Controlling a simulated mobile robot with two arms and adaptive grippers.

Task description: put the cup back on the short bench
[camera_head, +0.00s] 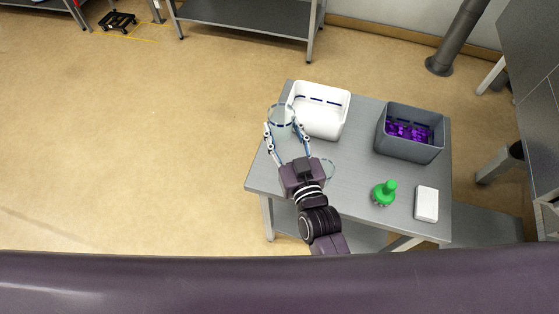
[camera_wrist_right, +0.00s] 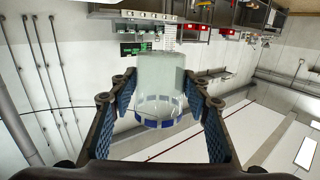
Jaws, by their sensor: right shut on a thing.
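The clear cup (camera_head: 281,115) is held between the fingers of my right gripper (camera_head: 284,127), which is shut on it. In the right wrist view the cup (camera_wrist_right: 160,75) shows a band of blue marks and sits between the blue finger pads. In the head view the cup appears at the left edge of the grey metal bench (camera_head: 350,175), beside the white bin; its height over the bench is hard to tell. I cannot tell whether this bench is the short one. My left gripper is not in view.
Another metal bench (camera_head: 250,14) stands behind.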

